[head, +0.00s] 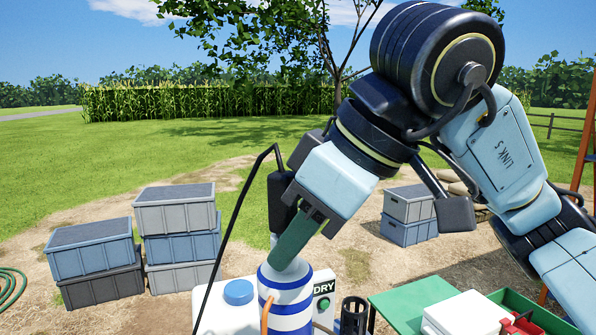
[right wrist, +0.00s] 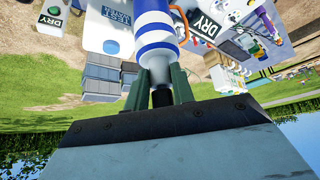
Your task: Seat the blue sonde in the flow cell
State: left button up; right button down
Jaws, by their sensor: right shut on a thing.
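The blue sonde (head: 287,299), a white cylinder with blue bands and a pale grey tapered top, stands roughly upright at the bottom middle of the head view. It also shows in the right wrist view (right wrist: 154,29). My right gripper (head: 284,260) comes down onto its top from above. Its green fingers are shut on the narrow neck, with a dark piece between them in the right wrist view (right wrist: 162,88). The sonde's lower end is cut off by the head view's edge, so I cannot tell whether it is in the flow cell. My left gripper is out of view.
A dark slotted cylinder (head: 354,314) stands to the right, beside a green tray (head: 395,306). An orange tube (head: 266,316) runs near the sonde. Stacked crates (head: 176,221) stand behind left.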

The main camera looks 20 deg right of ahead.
aim_at(311, 278)
jog(key=shift+f, duration=3.25)
jog(key=shift+f, duration=0.1)
jog(key=c, duration=1.2)
grip_release()
jog(key=v, duration=1.2)
